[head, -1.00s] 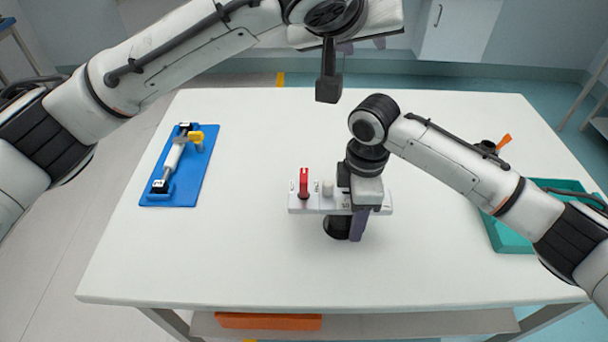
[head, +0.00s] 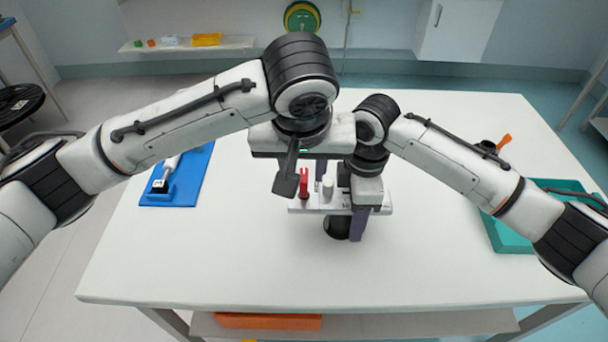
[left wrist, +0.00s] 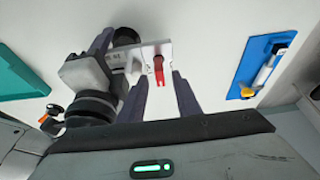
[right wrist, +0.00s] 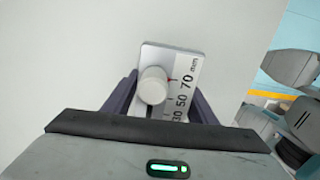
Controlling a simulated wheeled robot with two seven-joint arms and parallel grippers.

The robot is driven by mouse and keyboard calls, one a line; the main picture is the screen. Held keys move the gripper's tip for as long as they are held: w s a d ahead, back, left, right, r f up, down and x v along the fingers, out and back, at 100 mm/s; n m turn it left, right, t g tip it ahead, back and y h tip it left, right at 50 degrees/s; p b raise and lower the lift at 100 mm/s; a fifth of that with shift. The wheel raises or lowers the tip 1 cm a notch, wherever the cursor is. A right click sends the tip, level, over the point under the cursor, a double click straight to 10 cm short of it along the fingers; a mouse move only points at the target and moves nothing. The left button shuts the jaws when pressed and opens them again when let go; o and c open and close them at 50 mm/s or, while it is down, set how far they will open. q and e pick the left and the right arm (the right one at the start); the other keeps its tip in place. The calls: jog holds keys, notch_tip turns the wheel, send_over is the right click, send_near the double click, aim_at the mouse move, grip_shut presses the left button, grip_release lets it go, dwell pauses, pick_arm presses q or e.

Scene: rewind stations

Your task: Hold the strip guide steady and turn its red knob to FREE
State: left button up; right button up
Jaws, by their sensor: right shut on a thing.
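The strip guide (head: 333,206) is a pale plate on a dark round stand in the middle of the table. Its red knob (head: 304,184) stands upright near the left end, with a white knob (head: 327,188) beside it. My left gripper (left wrist: 160,76) is open just above the guide; in the left wrist view the red knob (left wrist: 158,70) shows between its fingertips, with no clear contact. My right gripper (right wrist: 164,86) is shut on the guide's right end, where a mm scale and the white knob (right wrist: 152,86) show. The FREE marking is not readable.
A blue tray (head: 187,190) with a white cylinder lies at the table's left, partly hidden by my left arm. A teal tray (head: 508,237) is at the right, behind my right arm. The front of the table is clear.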

aim_at(304, 176)
pick_arm(q)
jog(key=shift+x, duration=2)
grip_shut()
jog(key=m+h, duration=0.1)
jog(key=m, duration=0.2)
jog(key=shift+m, duration=0.3)
jog(key=m+g+h, duration=0.1)
jog(key=m+h, duration=0.1)
jog(key=m, duration=0.3)
jog(key=shift+m, duration=0.3)
jog(key=shift+d, duration=0.1)
